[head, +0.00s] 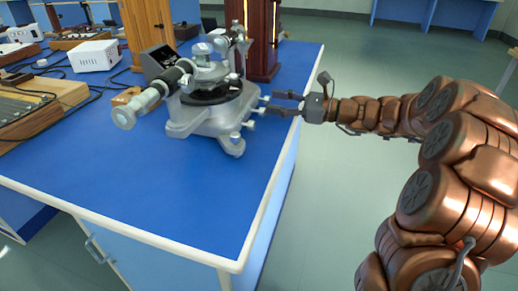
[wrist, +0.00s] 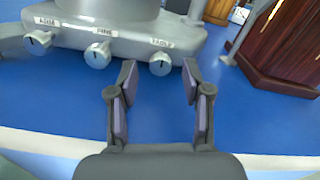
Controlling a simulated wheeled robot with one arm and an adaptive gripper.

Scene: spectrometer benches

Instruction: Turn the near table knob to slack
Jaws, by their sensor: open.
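The spectrometer (head: 205,115) is a grey metal instrument standing on the blue bench. In the wrist view its base carries three small silver knobs in a row, each under a label. The right one, labelled TABLE (wrist: 160,64), lies just ahead of my gripper (wrist: 159,80), between the lines of its fingertips. The middle knob, labelled FINE (wrist: 98,55), and a left knob (wrist: 38,42) with a hard-to-read label stand to its left. In the head view my gripper (head: 272,103) reaches in from the right at the base. Its fingers are open and nothing is held.
The blue bench top (head: 150,205) is clear in front of the spectrometer. A dark wooden cabinet (wrist: 275,45) stands close to the right of my gripper. A telescope tube (head: 140,100) projects over the bench to the left. The bench's white edge (wrist: 55,147) runs below my gripper.

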